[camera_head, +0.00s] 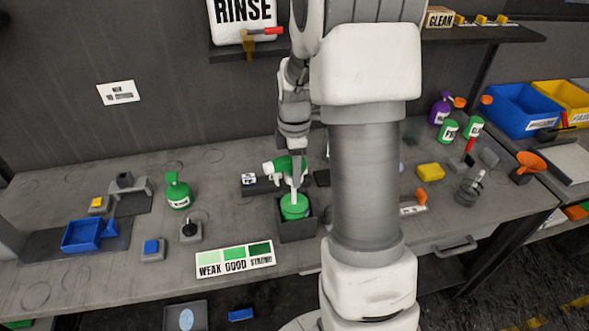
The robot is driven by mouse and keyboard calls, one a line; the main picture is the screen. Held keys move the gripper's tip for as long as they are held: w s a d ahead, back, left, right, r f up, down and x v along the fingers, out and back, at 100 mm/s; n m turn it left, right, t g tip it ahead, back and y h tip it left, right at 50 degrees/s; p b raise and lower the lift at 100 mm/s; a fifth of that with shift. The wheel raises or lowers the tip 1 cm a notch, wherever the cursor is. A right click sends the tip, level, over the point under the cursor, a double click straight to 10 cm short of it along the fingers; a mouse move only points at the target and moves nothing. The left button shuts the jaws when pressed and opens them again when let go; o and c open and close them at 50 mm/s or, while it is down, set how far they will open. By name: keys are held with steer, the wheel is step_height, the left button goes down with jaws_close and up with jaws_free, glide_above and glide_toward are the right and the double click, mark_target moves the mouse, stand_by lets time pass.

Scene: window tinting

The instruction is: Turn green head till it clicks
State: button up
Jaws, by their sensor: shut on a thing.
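A green and white spray head (272,169) shows at the middle of the bench, its nozzle pointing left. Below it a round green bottle (294,211) sits in a dark square holder (296,231). My gripper (297,178) reaches down from above and is shut on the green head, over the bottle. The fingertips are small and partly merged with the head. I cannot tell whether the head is seated on the bottle's neck.
A WEAK/GOOD/STRONG colour card (235,259) lies in front. A blue tray (84,236) is at far left. Purple and green bottles (441,110) stand at right. My arm hides the bench right of the holder.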

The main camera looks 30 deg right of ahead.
steer(key=c, duration=0.3)
steer(key=shift+m, duration=1.2)
steer(key=o, duration=0.9)
steer(key=shift+m, duration=0.5)
steer(key=o, duration=0.5)
steer(key=shift+o, duration=0.2)
steer(key=shift+r, duration=0.1)
